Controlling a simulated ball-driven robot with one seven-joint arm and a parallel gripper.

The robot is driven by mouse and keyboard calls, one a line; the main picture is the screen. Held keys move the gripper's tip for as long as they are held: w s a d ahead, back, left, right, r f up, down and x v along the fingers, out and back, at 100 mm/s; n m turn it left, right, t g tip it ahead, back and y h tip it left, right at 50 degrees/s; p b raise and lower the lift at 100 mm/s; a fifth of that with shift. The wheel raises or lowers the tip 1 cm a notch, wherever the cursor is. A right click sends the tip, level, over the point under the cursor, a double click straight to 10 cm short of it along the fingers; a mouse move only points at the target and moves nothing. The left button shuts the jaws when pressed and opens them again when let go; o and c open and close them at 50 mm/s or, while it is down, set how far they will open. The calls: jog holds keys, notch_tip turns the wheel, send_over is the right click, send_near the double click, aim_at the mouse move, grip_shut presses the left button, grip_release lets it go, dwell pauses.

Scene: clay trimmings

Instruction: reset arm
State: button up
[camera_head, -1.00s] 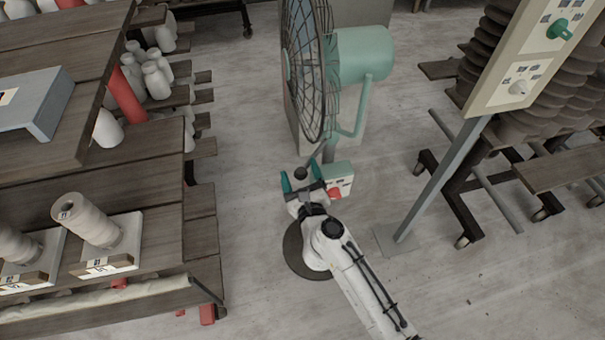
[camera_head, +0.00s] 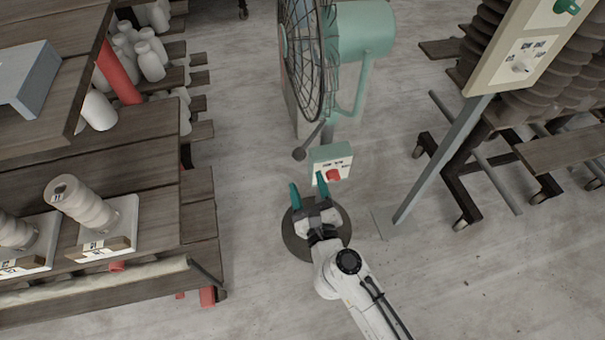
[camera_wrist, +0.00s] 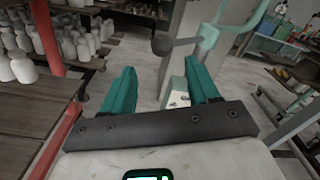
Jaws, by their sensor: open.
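My gripper (camera_head: 309,190) is open and empty, its two teal fingers spread apart. In the head view it is over the dark round base (camera_head: 338,232) on the floor, below and a little left of a green control box (camera_head: 330,165) with a red knob (camera_head: 333,175). In the wrist view the fingers (camera_wrist: 160,92) frame a gap, with a dark ball-ended lever (camera_wrist: 162,45) beyond them. The control box (camera_wrist: 178,92) is partly hidden behind the right finger.
A caged green fan (camera_head: 362,35) stands behind the gripper. A wooden workbench (camera_head: 150,205) with spools is at the left, with white bottles (camera_head: 150,62) on shelves beyond. A slanted post (camera_head: 440,160) bearing a control panel (camera_head: 525,55) stands at the right. Floor is clear at lower right.

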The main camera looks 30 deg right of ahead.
jog(key=shift+s, duration=0.4)
jog(key=shift+a+r, duration=0.1)
jog(key=a+r+n+y, duration=0.3)
jog(key=a+n+y, duration=0.45)
jog(key=n, duration=0.65)
jog(key=s+f+n+g+y, duration=0.3)
jog(key=s+n+g+y, duration=0.2)
jog(key=n, duration=0.6)
jog(key=s+d+f+n+g+h, duration=0.2)
jog(key=s+d+n+g+h, duration=0.1)
jog(key=s+d, duration=0.4)
jog(key=s+d+f+n+g+h, duration=0.2)
jog(key=s+d+n+g+h, duration=0.2)
jog(key=s, duration=0.7)
jog(key=d+n+g, duration=0.2)
jog(key=d+g, duration=0.1)
jog(key=g, duration=0.1)
jog(key=shift+s, duration=0.15)
jog(key=shift+f+h, duration=0.1)
jog(key=shift+h, duration=0.15)
